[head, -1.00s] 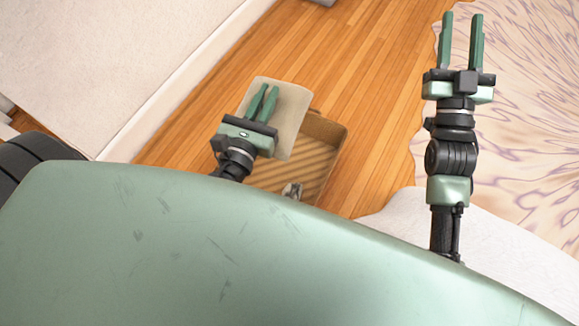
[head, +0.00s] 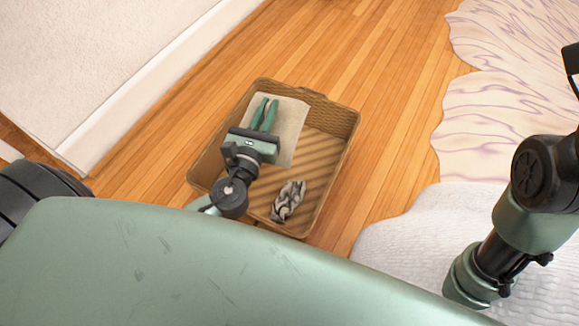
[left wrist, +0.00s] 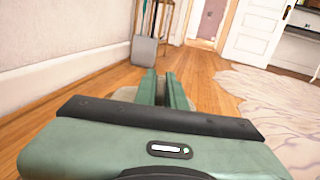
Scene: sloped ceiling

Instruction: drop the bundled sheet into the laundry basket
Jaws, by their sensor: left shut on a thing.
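The bundled sheet (head: 291,122) is a flat-looking beige bundle in the head view. My left gripper (head: 265,114) is shut on it and holds it over the left part of the laundry basket (head: 341,120), within its outline as seen from above. The basket is brown, woven and open at the top. How high the sheet is above the basket floor is hard to tell. In the left wrist view the fingers (left wrist: 163,88) are close together, and only a little of the sheet shows beside them. My right arm is at the right edge; its fingers are out of frame.
A crumpled black-and-white cloth (head: 288,200) lies in the basket's near part. Wooden floor (head: 395,90) is clear around the basket. A pale patterned rug (head: 520,110) and a white textured surface (head: 400,235) are to the right. A wall (head: 90,75) is at the left.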

